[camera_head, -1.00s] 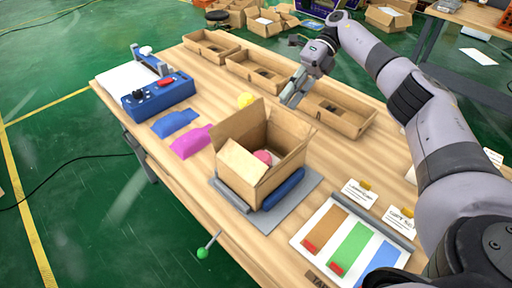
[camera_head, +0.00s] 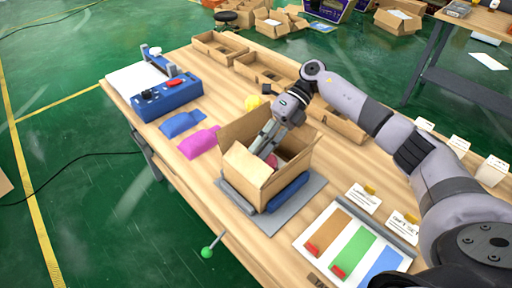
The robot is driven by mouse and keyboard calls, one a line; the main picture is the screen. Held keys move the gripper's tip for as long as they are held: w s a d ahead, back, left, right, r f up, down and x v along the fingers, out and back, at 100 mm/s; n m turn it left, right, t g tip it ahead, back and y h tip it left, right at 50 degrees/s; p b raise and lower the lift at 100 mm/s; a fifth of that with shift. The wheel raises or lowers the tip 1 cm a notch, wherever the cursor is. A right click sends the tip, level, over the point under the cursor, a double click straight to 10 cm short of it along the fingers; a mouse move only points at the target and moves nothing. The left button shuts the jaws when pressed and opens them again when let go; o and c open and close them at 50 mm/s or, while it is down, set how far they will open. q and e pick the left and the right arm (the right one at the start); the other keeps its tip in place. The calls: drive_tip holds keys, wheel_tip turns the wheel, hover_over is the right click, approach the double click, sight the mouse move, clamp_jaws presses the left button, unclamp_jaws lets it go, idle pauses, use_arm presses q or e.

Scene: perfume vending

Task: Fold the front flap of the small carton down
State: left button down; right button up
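The small brown carton (camera_head: 288,183) stands open on a grey mat (camera_head: 309,188) at the front of the wooden table. Its front flap (camera_head: 247,164) stands up at the near left side, and its back flap (camera_head: 239,126) also stands up. A pink-red item (camera_head: 272,160) shows partly inside. My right gripper (camera_head: 263,150) points down into the carton's opening, behind the front flap. Its fingers lie close together, and I cannot tell whether they are shut or touch the carton. The gripper partly hides the contents. My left gripper is not in view.
Open trays (camera_head: 219,47) line the back edge. A colour-striped board (camera_head: 354,243) lies at right.

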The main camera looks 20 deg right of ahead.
sight(247, 164)
drive_tip(key=shift+x, duration=1.05)
clamp_jaws()
